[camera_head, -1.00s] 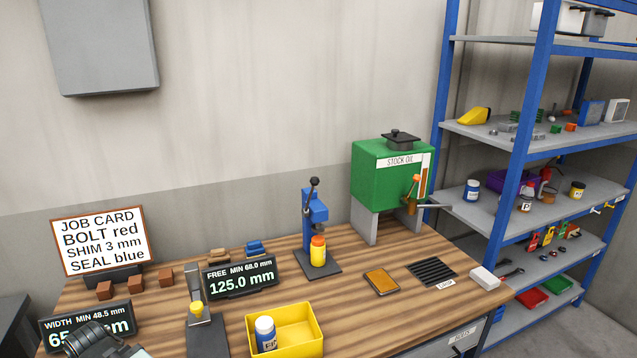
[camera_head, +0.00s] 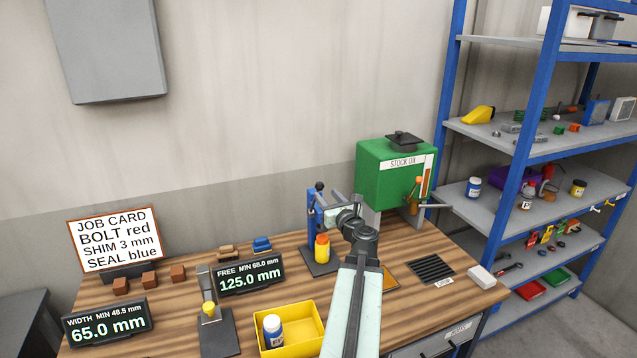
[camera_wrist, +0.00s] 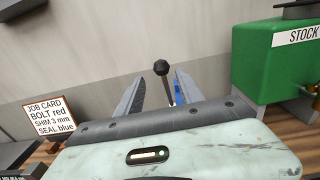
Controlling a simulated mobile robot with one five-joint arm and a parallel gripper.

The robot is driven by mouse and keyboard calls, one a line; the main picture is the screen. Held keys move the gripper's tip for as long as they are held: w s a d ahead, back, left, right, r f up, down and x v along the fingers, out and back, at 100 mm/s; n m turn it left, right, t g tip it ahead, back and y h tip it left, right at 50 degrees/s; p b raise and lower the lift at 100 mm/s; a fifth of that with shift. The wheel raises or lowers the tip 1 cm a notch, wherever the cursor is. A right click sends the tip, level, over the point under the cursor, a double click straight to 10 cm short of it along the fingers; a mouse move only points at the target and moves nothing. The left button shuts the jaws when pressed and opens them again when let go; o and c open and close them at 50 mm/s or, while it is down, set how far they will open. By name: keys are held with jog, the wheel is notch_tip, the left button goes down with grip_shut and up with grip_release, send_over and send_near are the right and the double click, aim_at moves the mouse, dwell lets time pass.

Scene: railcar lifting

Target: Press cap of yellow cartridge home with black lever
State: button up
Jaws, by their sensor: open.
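The yellow cartridge (camera_head: 322,254) stands upright on the dark base of the blue press (camera_head: 311,212), with its orange cap (camera_head: 321,239) on top. The black lever (camera_wrist: 167,85) rises from the press and ends in a round black knob (camera_wrist: 161,67); the knob (camera_head: 319,186) also shows in the head view. My gripper (camera_head: 325,203) is open beside the upper press. In the wrist view its two fingers (camera_wrist: 160,78) stand on either side of the lever, apart from it. My gripper hides part of the press in the head view.
The green stock oil tank (camera_head: 383,175) stands close to the right of my gripper. A yellow bin (camera_head: 309,318) with a white-and-blue bottle (camera_head: 273,330) sits at the bench front. Gauge displays (camera_head: 250,275) and the job card (camera_head: 114,239) stand left. A blue shelf rack (camera_head: 520,160) is at right.

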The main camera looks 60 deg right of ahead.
aim_at(321, 188)
jog(key=x, duration=0.8)
jog(key=shift+s+d, duration=0.1)
jog(key=shift+s, duration=0.05)
grip_shut()
dwell(1.2)
